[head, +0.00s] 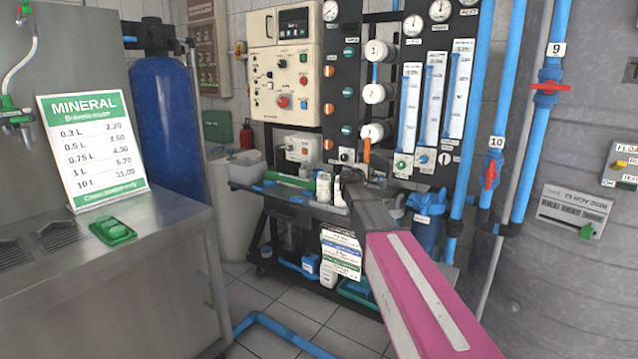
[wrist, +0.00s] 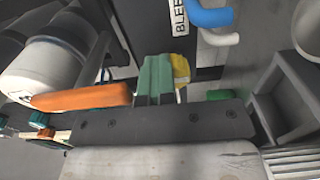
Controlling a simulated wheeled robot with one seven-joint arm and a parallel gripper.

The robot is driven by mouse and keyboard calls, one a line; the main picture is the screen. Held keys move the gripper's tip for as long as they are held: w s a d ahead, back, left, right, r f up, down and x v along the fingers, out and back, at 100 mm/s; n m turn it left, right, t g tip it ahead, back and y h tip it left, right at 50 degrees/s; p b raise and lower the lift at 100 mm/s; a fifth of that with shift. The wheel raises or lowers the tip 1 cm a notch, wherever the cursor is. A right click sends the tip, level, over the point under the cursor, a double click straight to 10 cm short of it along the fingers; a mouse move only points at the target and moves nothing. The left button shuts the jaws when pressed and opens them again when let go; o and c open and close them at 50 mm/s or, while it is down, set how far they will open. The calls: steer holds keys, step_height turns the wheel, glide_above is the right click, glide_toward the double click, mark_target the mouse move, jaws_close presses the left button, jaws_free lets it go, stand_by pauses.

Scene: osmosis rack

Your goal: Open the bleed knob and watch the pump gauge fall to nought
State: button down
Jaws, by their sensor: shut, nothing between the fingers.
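In the wrist view a yellow knob (wrist: 181,69) shows under a dark panel, near a white label (wrist: 180,18) of which "BLEE" can be read. My gripper (wrist: 156,62) has its green fingers together, with nothing held. They overlap the left part of the knob in the picture; I cannot tell whether they touch it. In the head view my gripper (head: 348,178) is low at the rack's front, and I cannot make out the knob there. Round gauges (head: 413,25) sit at the top of the rack; their names and needles are too small to read.
An orange lever (wrist: 80,98) and white cylinders (wrist: 45,70) are close left of my fingers. A blue pipe (wrist: 210,17) is at the upper right. In the head view, blue pipes (head: 498,120) stand right of the rack, and a steel counter (head: 170,225) stands left.

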steer(key=shift+w+d+r, duration=0.6)
steer(key=shift+d, duration=0.25)
steer(key=shift+s+a+f, duration=0.1)
steer(key=shift+s+a, duration=0.1)
steer(key=shift+s, duration=0.3)
steer(key=shift+s+a, duration=0.15)
steer(key=shift+s, duration=0.3)
steer(key=v, duration=0.4)
steer(key=shift+s+a+f, duration=0.25)
steer(key=shift+s, duration=0.1)
